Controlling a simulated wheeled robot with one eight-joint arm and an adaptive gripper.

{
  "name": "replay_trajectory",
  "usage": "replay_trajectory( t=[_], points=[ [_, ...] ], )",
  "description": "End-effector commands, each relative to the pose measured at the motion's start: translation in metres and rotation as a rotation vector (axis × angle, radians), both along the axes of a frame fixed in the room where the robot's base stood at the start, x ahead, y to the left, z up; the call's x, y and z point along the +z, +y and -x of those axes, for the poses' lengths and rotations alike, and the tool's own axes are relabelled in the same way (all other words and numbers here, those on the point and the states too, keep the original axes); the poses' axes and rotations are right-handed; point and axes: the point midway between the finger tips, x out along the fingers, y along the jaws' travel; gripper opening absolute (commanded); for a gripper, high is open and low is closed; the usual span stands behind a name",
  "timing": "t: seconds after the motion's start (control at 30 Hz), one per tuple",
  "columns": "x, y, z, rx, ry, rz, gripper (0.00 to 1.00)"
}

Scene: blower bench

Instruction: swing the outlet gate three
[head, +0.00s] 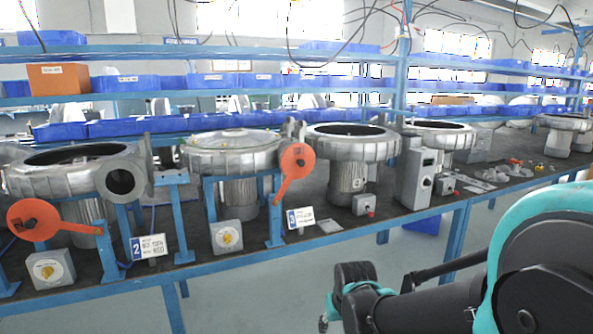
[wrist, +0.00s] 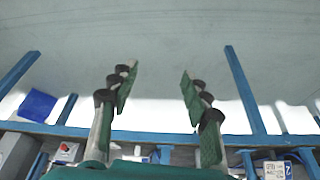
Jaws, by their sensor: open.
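Outlet gate three is an orange round plate (head: 297,160) with an arm slanting down to its left. In the head view it stands at the front of the second blower (head: 232,155), above the sign marked 3 (head: 300,217). My gripper (wrist: 158,76) is open and empty in the wrist view, its two fingers apart over bare floor. The fingers are not clear there. The gripper is well apart from the gate. The gate is not seen in the wrist view.
Another orange gate (head: 35,220) stands at the left by the sign marked 2 (head: 148,247). A grey control box (head: 416,178) and a red-button box (head: 365,204) stand right of gate three.

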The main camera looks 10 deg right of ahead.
Motion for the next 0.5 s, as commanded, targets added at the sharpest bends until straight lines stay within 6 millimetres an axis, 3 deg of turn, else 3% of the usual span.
replay_trajectory(
  t=[0.13,0.23,0.37,0.5],
  points=[
    [0.013,0.018,-0.025,0.033,-0.052,-0.083,0.48],
    [0.038,0.041,-0.063,0.074,-0.142,-0.2,0.48],
    [0.088,0.066,-0.123,0.11,-0.314,-0.365,0.48],
    [0.151,0.07,-0.188,0.098,-0.523,-0.511,0.48]
  ],
)
